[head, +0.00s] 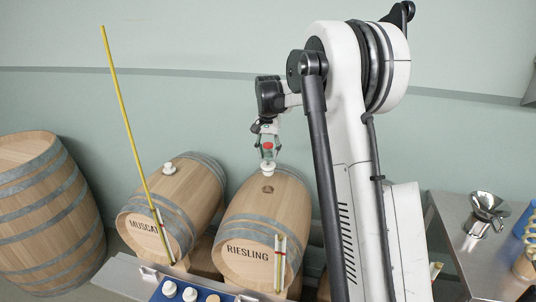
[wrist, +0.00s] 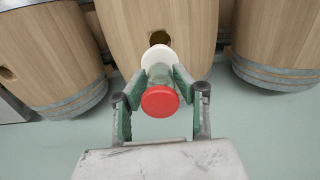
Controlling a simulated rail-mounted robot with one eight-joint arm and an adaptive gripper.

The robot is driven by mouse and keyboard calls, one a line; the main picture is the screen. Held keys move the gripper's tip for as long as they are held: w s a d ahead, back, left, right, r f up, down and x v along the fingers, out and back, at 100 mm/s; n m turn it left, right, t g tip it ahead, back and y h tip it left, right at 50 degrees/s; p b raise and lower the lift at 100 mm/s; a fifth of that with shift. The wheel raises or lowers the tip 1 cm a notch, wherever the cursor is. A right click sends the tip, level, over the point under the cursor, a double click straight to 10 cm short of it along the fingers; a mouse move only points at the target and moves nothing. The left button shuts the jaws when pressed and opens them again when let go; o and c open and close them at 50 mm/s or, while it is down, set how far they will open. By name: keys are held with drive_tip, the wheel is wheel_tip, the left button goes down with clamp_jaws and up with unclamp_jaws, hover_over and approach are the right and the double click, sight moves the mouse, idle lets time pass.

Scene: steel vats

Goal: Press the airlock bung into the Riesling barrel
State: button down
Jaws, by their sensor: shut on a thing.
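The Riesling barrel (head: 250,232) lies on its side in the middle of the head view, with its name on the front. Its dark bung hole (head: 267,189) is open on top and also shows in the wrist view (wrist: 159,37). My gripper (head: 268,155) is shut on the airlock bung (head: 268,165), which has a white base, a clear body and a red cap. In the wrist view, the bung (wrist: 160,90) sits between the green finger pads, white end towards the hole. It appears above the barrel, apart from the hole.
The Muscat barrel (head: 150,215) lies to the left with a white bung (head: 169,168) in its top. A long yellow rod (head: 125,110) rises in front of it. A blue tray (head: 180,291) stands at the front; a steel table (head: 478,252) with a funnel stands at right.

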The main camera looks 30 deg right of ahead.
sight(268, 175)
drive_tip(key=shift+f, duration=0.15)
drive_tip(key=shift+f+b, duration=1.95)
drive_tip(key=shift+f, duration=0.65)
drive_tip(key=shift+a+f+b, duration=0.1)
drive_tip(key=shift+f+b, duration=1.4)
drive_tip(key=shift+f, duration=0.65)
drive_tip(key=c, duration=1.3)
unclamp_jaws()
drive_tip(key=shift+c, duration=0.2)
drive_tip(key=shift+o, duration=0.4)
wheel_tip(268, 175, up, 12)
drive_tip(key=shift+r, duration=0.1)
drive_tip(key=shift+s, duration=0.1)
